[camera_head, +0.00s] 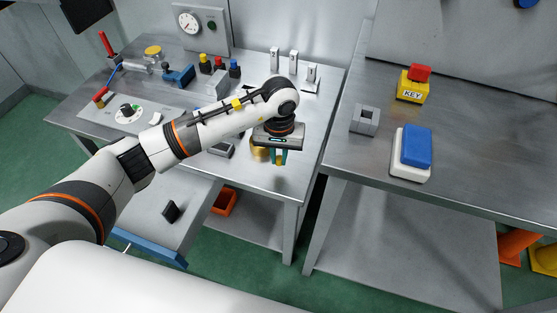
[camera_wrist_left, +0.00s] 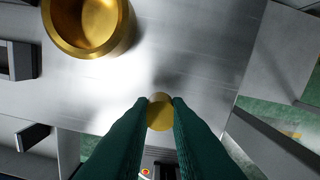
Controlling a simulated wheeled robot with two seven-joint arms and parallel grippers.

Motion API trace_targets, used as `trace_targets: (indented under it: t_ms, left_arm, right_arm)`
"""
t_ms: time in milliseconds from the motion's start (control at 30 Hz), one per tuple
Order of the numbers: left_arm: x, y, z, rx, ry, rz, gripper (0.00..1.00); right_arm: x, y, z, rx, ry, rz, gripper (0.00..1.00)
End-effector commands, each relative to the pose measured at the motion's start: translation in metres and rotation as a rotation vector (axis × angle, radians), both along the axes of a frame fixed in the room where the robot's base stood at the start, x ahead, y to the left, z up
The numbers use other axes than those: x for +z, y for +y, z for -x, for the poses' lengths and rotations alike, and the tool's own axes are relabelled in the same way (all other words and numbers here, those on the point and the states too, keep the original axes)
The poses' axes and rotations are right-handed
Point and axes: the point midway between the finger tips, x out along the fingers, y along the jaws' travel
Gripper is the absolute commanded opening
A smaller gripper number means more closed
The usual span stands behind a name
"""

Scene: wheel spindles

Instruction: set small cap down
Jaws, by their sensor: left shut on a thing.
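My left gripper (camera_head: 279,159) is over the front right part of the left metal table, pointing down. Its green fingers are shut on a small round gold cap (camera_wrist_left: 160,112), which sits between the fingertips in the left wrist view. Whether the cap touches the tabletop is hard to tell. A larger hollow gold cup (camera_head: 259,151) stands on the table just left of the gripper, apart from the held cap. It also shows at the top left of the wrist view (camera_wrist_left: 91,24). My right gripper is not in view.
The left table (camera_head: 318,112) has a near right edge close to the gripper, with a gap before the right table (camera_head: 470,130). A grey square block (camera_head: 364,120) and a blue-topped white box (camera_head: 411,152) stand on the right table. An open drawer (camera_head: 150,212) lies in front.

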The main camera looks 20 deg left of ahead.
Motion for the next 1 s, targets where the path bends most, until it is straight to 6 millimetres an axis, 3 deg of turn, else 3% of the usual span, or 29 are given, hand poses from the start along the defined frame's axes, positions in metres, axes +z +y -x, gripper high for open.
trace_targets:
  t_ms: [200,567,600,733,1000]
  left_arm:
    - [-0.029,0.000,0.001,0.001,0.004,0.000,0.00]
    - [-0.034,0.001,0.000,-0.001,0.000,-0.001,0.00]
    - [-0.034,0.001,0.000,0.000,0.000,-0.001,0.17]
    - [-0.033,0.000,0.000,0.000,0.001,-0.001,0.38]
    - [-0.032,0.000,0.001,0.000,0.002,-0.001,0.38]
  right_arm:
    - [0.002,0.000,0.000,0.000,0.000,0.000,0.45]
    - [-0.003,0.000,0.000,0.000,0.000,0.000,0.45]
    - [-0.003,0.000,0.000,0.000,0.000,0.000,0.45]
    - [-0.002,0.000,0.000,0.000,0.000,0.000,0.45]
    - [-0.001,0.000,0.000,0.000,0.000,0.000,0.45]
